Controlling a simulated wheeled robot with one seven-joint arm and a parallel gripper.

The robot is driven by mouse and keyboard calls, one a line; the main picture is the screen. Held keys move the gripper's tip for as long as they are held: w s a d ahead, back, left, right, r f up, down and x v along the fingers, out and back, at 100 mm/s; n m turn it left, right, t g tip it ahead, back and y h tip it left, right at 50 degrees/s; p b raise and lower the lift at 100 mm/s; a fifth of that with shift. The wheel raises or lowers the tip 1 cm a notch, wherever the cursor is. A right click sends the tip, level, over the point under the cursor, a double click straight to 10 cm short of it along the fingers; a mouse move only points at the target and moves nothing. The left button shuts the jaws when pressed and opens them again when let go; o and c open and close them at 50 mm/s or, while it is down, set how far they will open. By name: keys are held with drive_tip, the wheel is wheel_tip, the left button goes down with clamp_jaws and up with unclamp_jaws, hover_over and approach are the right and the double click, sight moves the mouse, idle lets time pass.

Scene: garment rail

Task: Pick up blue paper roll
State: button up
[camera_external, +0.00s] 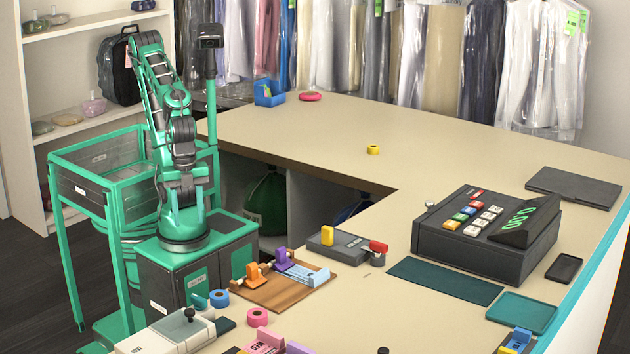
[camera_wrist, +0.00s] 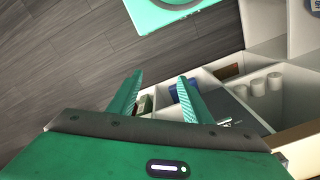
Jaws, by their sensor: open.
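The blue paper roll (camera_external: 219,298) lies on the near left part of the counter, beside the wooden board, in the external view. A pink roll (camera_external: 257,317) is close to its right, and a yellow roll (camera_external: 373,149) sits alone farther back. My gripper (camera_wrist: 157,84) is open and empty in the wrist view, its two fingers apart above the floor and under-counter shelving. The blue roll does not show in the wrist view. In the external view my arm is folded up over its base, away from the roll, and I cannot make out the fingers there.
A wooden board (camera_external: 262,294) with orange and purple items lies right behind the roll. A white device (camera_external: 165,339) stands at its near left. The cash register (camera_external: 465,235) is at the right. The counter's far part is mostly clear. White rolls (camera_wrist: 258,87) stand on a lower shelf.

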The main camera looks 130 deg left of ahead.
drive_tip(key=w+d+r+n+t+y, duration=0.15)
drive_tip(key=w+d+n, duration=0.3)
drive_tip(key=w, duration=0.75)
drive_tip(key=n+t+y, duration=0.5)
drive_tip(key=n+t, duration=0.4)
approach(216, 295)
drive_tip(key=x, duration=0.9)
drive_tip(key=shift+s+a, duration=0.1)
drive_tip(key=shift+c, duration=0.7)
